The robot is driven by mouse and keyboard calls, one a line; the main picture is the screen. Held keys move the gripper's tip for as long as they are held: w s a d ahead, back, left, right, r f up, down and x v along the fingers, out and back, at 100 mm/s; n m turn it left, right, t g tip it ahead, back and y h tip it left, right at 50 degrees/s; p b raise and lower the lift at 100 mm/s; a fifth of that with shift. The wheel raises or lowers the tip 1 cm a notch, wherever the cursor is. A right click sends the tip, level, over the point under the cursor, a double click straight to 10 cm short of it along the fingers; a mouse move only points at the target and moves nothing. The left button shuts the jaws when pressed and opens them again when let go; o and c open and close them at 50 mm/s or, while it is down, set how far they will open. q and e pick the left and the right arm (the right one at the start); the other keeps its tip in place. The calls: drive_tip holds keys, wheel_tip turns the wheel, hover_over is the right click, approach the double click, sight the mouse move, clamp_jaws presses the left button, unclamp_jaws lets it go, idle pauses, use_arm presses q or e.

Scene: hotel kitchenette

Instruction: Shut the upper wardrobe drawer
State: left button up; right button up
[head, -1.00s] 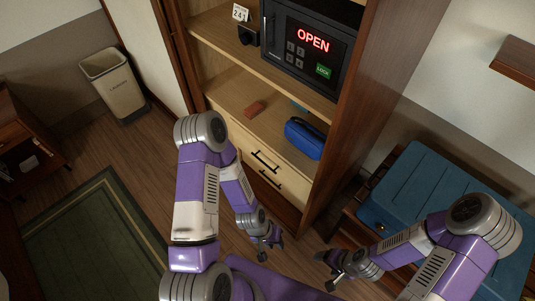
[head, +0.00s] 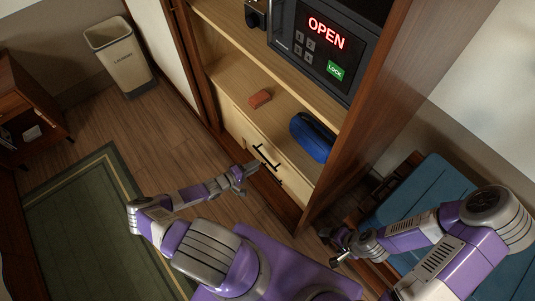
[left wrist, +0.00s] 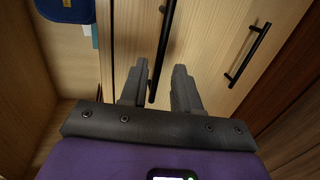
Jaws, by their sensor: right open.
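The upper wardrobe drawer (head: 240,124) has a pale wood front with a black bar handle (head: 266,157). I cannot tell from these views how far it stands out. My left gripper (head: 250,171) is at the drawer fronts, beside the handles. In the left wrist view, its fingers (left wrist: 161,85) are apart and the upper handle (left wrist: 167,30) runs between them; I cannot tell whether they touch it. The lower drawer's handle (left wrist: 248,55) lies to the right in that view. My right gripper (head: 332,246) is open and empty, low beside the wardrobe's right side.
A shelf (head: 232,78) above the drawers holds a red-brown block (head: 260,99) and a blue pouch (head: 313,137). A safe (head: 325,45) reading OPEN sits higher. A blue suitcase (head: 425,190) is at right. A laundry bin (head: 118,58) and green rug (head: 85,225) are at left.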

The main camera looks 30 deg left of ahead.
sight(264, 158)
use_arm(q)
drive_tip(key=b+x, duration=0.1)
drive_tip(key=x, duration=0.1)
drive_tip(key=b+x, duration=0.1)
drive_tip(key=x, duration=0.1)
drive_tip(key=a+b+x, duration=0.1)
drive_tip(key=x, duration=0.2)
drive_tip(key=shift+w+f, duration=0.1)
drive_tip(key=shift+w, duration=0.15)
clamp_jaws()
